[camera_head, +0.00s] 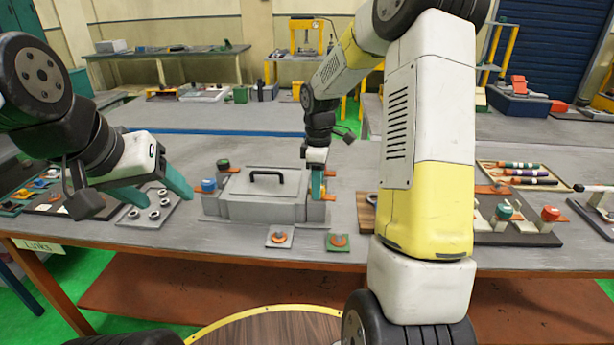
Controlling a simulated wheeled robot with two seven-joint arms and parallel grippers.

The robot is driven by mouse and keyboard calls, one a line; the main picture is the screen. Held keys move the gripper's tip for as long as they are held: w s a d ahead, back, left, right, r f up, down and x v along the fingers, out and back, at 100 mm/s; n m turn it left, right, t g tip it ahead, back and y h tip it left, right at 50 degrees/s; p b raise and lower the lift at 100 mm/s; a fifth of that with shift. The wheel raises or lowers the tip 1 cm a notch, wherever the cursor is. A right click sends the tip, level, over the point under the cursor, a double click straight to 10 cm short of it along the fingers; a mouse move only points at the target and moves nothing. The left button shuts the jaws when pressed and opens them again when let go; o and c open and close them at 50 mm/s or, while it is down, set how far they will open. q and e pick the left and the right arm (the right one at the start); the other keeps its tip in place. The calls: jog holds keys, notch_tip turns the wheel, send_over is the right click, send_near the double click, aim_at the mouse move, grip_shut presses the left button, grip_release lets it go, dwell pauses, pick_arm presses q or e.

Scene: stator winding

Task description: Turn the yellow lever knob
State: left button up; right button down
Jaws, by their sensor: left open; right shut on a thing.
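A grey box (262,205) with a black handle on its lid stands on the table in the middle. My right gripper (318,188) points down at the box's right side. It is shut on a small yellow-orange part there, which appears to be the yellow lever knob (324,190); the fingers hide most of it. My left gripper (153,190) is open and empty, left of the box, above a grey plate (135,221) with several metal rings or cylinders.
A green knob (223,164) and a blue knob (208,185) stand at the box's left. Two small tiles (279,237) (339,243) with orange parts lie in front. A tray of coloured rods (512,185) and button blocks (550,213) stand at right. My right arm hides part of the table.

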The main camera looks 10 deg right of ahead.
jog(key=shift+s+f+n, duration=0.1)
jog(key=shift+f+n, duration=0.05)
jog(key=shift+n, duration=0.15)
jog(key=c, duration=0.9)
grip_release()
jog(key=shift+o, duration=0.2)
jog(key=shift+r, duration=0.2)
notch_tip(320, 180, up, 7)
jog(key=shift+r, duration=0.3)
